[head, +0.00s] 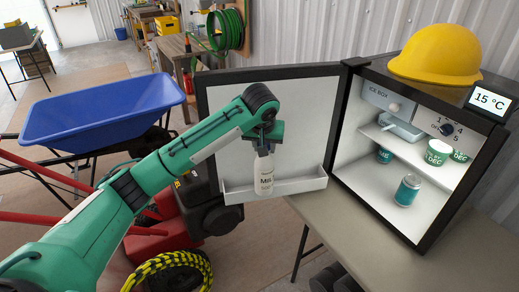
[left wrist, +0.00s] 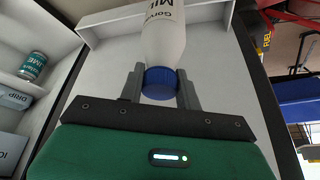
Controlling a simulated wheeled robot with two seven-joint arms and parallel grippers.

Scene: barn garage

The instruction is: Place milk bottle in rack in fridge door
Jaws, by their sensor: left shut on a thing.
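The white milk bottle (head: 263,176) hangs upright from my left gripper (head: 264,146) in front of the inside of the open fridge door (head: 225,115). In the left wrist view the fingers (left wrist: 160,88) are shut around the neck, by the blue cap (left wrist: 160,82). The white door rack (head: 300,186) runs along the lower part of the door. The bottle's lower end is at the rack in the picture; I cannot tell whether it is inside it or in front of it. The open fridge (head: 420,150) stands on the table. My right gripper is not in view.
A can (head: 408,190) and several cups stand in the fridge. A yellow hard hat (head: 436,54) and a temperature display (head: 490,102) sit on top. A blue wheelbarrow (head: 100,112) and a red-and-black machine (head: 190,210) stand left of the door. The table's front (head: 350,235) is clear.

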